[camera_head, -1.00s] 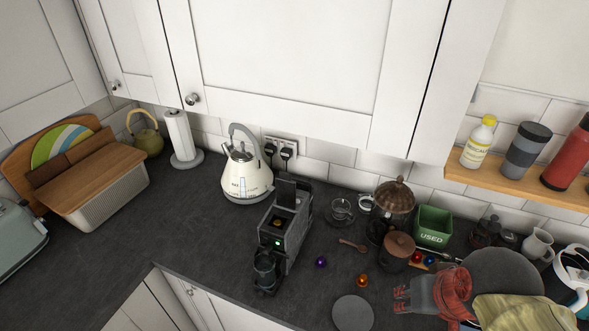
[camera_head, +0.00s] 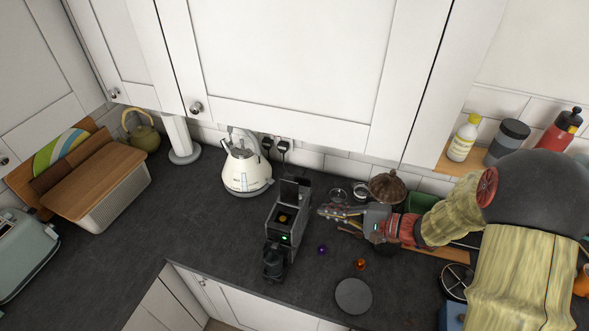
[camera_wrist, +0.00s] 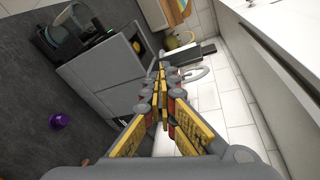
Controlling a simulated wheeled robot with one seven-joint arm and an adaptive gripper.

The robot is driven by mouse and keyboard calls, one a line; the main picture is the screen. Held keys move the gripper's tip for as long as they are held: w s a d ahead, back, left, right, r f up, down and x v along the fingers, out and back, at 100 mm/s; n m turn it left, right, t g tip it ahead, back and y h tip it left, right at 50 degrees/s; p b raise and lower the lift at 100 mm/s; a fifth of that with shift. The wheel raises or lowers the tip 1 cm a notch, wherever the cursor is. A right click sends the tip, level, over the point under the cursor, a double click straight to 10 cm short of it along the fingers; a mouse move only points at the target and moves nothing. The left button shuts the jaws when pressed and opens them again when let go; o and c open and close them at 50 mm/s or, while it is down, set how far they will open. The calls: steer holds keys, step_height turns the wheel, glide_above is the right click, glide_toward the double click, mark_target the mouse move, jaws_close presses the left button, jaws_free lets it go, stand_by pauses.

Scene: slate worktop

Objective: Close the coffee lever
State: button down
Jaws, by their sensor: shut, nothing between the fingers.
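The dark coffee machine (camera_head: 277,238) stands near the counter's front edge in the head view. Its lever (camera_head: 289,190) is raised upright at the back of the machine's top. A gold capsule (camera_head: 282,217) shows in the opening, and a green light glows below it. My gripper (camera_head: 322,211) is shut and empty, just right of the machine at about the height of its top and apart from the lever. In the wrist view the shut fingertips (camera_wrist: 160,68) point past the machine's side (camera_wrist: 108,72). The lever (camera_wrist: 192,53) shows beyond them as a dark slab.
A kettle (camera_head: 246,172) stands behind left of the machine. A purple capsule (camera_head: 322,250), an orange capsule (camera_head: 361,264) and a round grey disc (camera_head: 353,296) lie to the right. A lidded pot (camera_head: 388,187) stands by my arm. Counter left of the machine is clear.

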steer(key=w+d+r+n+t, duration=0.1)
steer(key=w+d+r+t, duration=0.1)
steer(key=w+r+t, duration=0.4)
steer(key=n+g+p, duration=0.1)
steer(key=g+p, duration=0.1)
glide_above(289, 190)
steer(key=w+d, duration=0.2)
steer(key=d, duration=0.2)
steer(key=shift+s+r, duration=0.1)
steer(key=shift+s, duration=0.15)
steer(key=shift+s+b, duration=0.1)
steer(key=shift+b, duration=0.2)
